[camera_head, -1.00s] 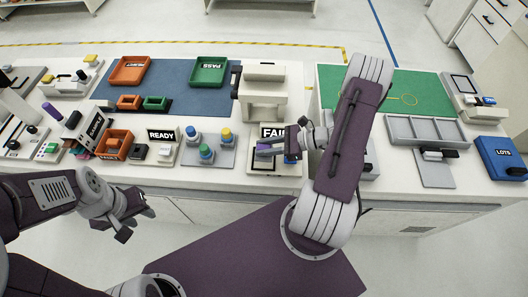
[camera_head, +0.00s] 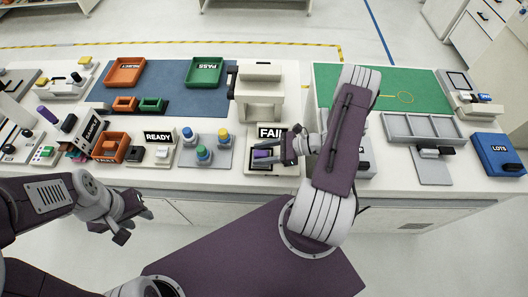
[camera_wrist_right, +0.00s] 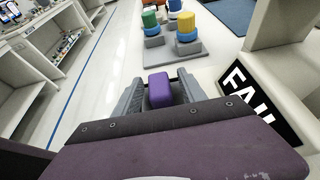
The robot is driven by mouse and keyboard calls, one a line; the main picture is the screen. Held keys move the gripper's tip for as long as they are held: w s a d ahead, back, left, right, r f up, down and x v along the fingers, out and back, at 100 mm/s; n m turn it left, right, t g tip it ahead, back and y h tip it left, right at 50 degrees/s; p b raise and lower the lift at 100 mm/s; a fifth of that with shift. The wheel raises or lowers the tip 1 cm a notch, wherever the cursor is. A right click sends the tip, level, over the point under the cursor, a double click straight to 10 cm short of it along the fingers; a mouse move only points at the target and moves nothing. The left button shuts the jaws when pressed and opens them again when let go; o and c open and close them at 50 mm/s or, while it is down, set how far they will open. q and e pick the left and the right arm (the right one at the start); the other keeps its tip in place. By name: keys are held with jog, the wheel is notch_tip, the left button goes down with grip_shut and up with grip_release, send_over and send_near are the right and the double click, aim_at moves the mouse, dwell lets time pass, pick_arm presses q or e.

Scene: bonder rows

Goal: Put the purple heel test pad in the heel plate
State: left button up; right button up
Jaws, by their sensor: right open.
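The purple heel test pad (camera_head: 262,154) lies in a dark recess of a pale plate (camera_head: 254,170), in front of the white press and below the FAIL sign. I take this plate to be the heel plate. In the right wrist view the pad (camera_wrist_right: 160,90) sits between my two grey fingers, with a gap on the right side. My right gripper (camera_head: 268,152) is open around or just above the pad; its fingers partly cover the plate. My left gripper (camera_head: 134,224) hangs open and empty in front of the table's edge.
The white press (camera_head: 260,92) stands right behind the plate. A grey holder with blue, green and yellow-topped pegs (camera_head: 204,153) is to the left.

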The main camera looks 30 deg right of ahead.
jog(key=b+v, duration=0.1)
jog(key=v, duration=1.1)
jog(key=shift+r+b, duration=0.2)
jog(key=shift+b, duration=0.15)
jog(key=s+a+r+n+g+h, duration=0.1)
jog(key=a+r+n+g+h, duration=0.2)
jog(key=n, duration=0.9)
jog(key=s+a+r+n+g+h, duration=0.1)
jog(key=a+r+n+g+h, duration=0.2)
jog(key=a+n+h, duration=0.5)
jog(key=a+n, duration=0.3)
jog(key=n, duration=0.1)
jog(key=shift+s+a+r, duration=0.2)
jog(key=shift+a, duration=0.1)
